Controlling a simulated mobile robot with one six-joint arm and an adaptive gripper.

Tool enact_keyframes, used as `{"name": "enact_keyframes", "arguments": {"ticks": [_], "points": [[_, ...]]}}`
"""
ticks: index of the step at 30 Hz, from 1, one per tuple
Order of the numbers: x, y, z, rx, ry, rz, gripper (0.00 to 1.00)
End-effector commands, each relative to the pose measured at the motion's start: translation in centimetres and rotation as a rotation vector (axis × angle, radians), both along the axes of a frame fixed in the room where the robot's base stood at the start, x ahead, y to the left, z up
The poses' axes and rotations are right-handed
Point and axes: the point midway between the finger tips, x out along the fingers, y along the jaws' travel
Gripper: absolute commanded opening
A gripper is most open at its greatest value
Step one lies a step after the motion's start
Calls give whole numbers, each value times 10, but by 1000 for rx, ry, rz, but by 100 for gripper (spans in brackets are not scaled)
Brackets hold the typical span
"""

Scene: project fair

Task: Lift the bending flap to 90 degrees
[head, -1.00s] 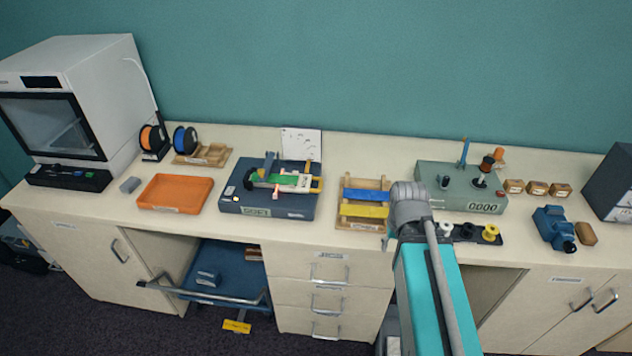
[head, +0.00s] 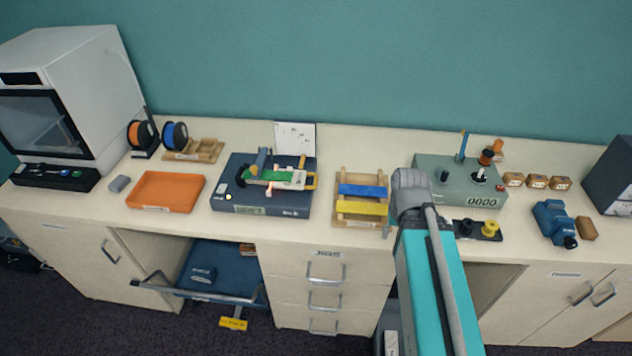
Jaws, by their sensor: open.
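I cannot make out with certainty which part is the bending flap. A dark blue bench device (head: 225,180) stands left of centre on the counter, with a green and white piece (head: 275,176), a yellow part at its right end and a blue upright part at its left. A wooden rack (head: 345,219) right of it carries a blue strip (head: 362,190) and a yellow strip (head: 361,208), both lying roughly flat. My arm reaches in from the lower right, its end beside the rack's right edge. My gripper is hidden behind the arm.
A grey-green control box (head: 436,174) with knobs and a counter is right of my arm. An orange tray (head: 166,190), filament spools (head: 175,136) and a white printer (head: 100,75) stand left. A blue clamp-like tool (head: 552,222) is right. Drawer handles stick out below.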

Motion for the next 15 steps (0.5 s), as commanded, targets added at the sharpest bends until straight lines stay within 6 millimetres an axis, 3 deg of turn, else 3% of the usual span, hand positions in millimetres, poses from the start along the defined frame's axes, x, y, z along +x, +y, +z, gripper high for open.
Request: {"name": "enact_keyframes", "arguments": {"ticks": [8, 15], "points": [[16, 7, -14, 71, 4, -10, 55], [60, 36, -43, 293, 12, -25, 55]]}}
